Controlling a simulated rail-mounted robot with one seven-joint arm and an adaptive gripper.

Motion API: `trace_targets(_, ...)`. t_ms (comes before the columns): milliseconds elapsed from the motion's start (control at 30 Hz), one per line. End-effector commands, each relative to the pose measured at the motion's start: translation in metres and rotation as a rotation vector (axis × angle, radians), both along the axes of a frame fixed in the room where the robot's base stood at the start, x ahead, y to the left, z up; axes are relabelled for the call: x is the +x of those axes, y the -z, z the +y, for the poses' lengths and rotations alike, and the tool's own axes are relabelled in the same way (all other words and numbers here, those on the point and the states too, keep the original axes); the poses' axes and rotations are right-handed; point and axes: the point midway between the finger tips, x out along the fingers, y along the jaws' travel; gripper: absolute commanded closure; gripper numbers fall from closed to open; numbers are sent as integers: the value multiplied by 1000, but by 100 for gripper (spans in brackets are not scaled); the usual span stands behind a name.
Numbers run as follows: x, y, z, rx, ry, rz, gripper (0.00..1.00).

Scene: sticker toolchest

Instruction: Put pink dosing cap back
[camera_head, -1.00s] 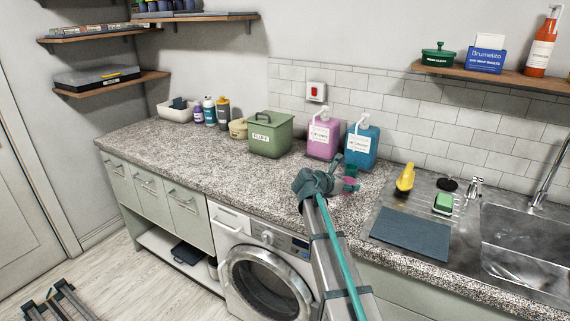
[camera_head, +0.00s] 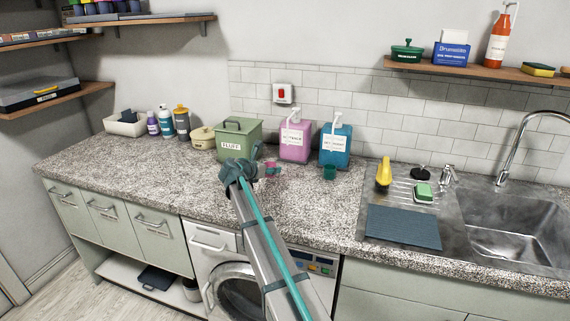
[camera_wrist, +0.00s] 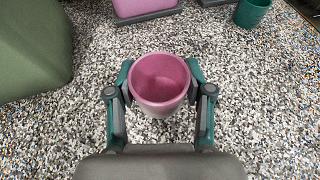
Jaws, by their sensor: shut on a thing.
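The pink dosing cap (camera_wrist: 160,80) is held between the two fingers of my gripper (camera_wrist: 160,95) in the wrist view, its open mouth facing the camera. In the head view the pink cap (camera_head: 271,168) shows just right of my gripper (camera_head: 255,170), partly hidden by it. The pink dispenser bottle (camera_head: 295,140) stands behind on the counter, with a white pump and label. Its base (camera_wrist: 145,10) is at the top of the wrist view. A teal cap (camera_head: 329,172) stands on the counter in front of the blue bottle (camera_head: 335,145).
The green FLUFF bin (camera_head: 241,137) stands just behind my gripper, to the left of the pink bottle. The speckled counter (camera_head: 150,170) is clear to the left front. The sink (camera_head: 510,225), with a yellow bottle (camera_head: 384,173) beside it, is at the right.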

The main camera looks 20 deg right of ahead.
Motion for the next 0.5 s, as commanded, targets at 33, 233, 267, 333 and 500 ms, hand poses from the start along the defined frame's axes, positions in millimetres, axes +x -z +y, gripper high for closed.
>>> trace_targets(33,10,-2,-12,1,3,1,68)
trace_targets(233,37,-2,-54,1,1,0,68)
trace_targets(267,40,-2,-59,1,2,0,68)
trace_targets(333,48,-2,-71,1,1,0,68)
trace_targets(500,58,-1,-89,1,0,0,68)
